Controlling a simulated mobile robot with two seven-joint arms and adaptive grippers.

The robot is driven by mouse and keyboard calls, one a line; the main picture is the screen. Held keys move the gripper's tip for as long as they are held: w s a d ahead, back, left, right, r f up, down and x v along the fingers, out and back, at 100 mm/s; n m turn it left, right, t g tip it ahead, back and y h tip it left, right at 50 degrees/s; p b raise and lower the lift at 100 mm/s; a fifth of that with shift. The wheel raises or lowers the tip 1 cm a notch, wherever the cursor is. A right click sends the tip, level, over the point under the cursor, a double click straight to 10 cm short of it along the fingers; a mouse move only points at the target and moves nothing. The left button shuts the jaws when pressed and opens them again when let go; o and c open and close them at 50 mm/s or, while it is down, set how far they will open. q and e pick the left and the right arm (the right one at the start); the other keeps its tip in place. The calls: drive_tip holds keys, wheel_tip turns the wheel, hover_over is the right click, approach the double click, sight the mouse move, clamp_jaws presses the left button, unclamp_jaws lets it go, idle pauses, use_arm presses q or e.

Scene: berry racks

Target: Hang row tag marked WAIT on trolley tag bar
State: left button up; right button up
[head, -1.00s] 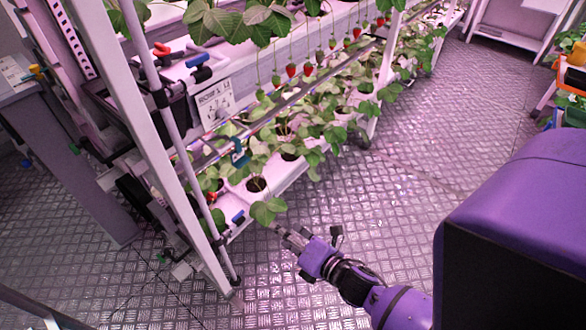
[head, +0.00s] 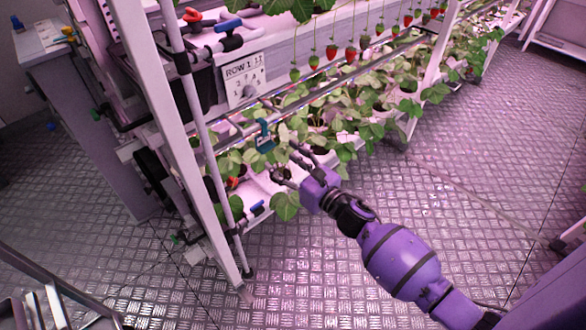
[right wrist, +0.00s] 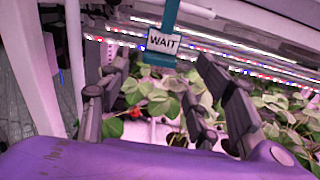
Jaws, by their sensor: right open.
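The row tag (head: 263,136) is teal and hangs at the front light rail of the rack, above the lower plant gutter. In the right wrist view its white plate reads WAIT (right wrist: 163,42), on a teal strip running upward. My right gripper (head: 286,163) is open and empty, just below and right of the tag. In the right wrist view the fingers (right wrist: 163,85) stand apart on either side, with the tag ahead between them; they do not appear to touch it. I cannot make out the trolley tag bar. My left gripper is not in view.
Strawberry plants (head: 285,205) fill the lower gutter around my right gripper. A white rack post (head: 185,140) and a thin pipe stand left of the tag. A ROW sign (head: 244,79) is above. A metal frame (head: 70,285) shows at lower left.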

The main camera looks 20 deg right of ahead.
sight(269, 148)
drive_tip(key=b+x, duration=0.1)
drive_tip(key=x, duration=0.4)
drive_tip(key=shift+f, duration=0.1)
drive_tip(key=shift+w+a+b, duration=0.25)
drive_tip(key=shift+w+b, duration=0.15)
drive_tip(key=shift+w, duration=0.3)
drive_tip(key=shift+c, duration=0.2)
drive_tip(key=c, duration=1)
drive_tip(key=shift+r, duration=0.3)
drive_tip(key=shift+r+p, duration=0.85)
drive_tip(key=shift+s, duration=0.1)
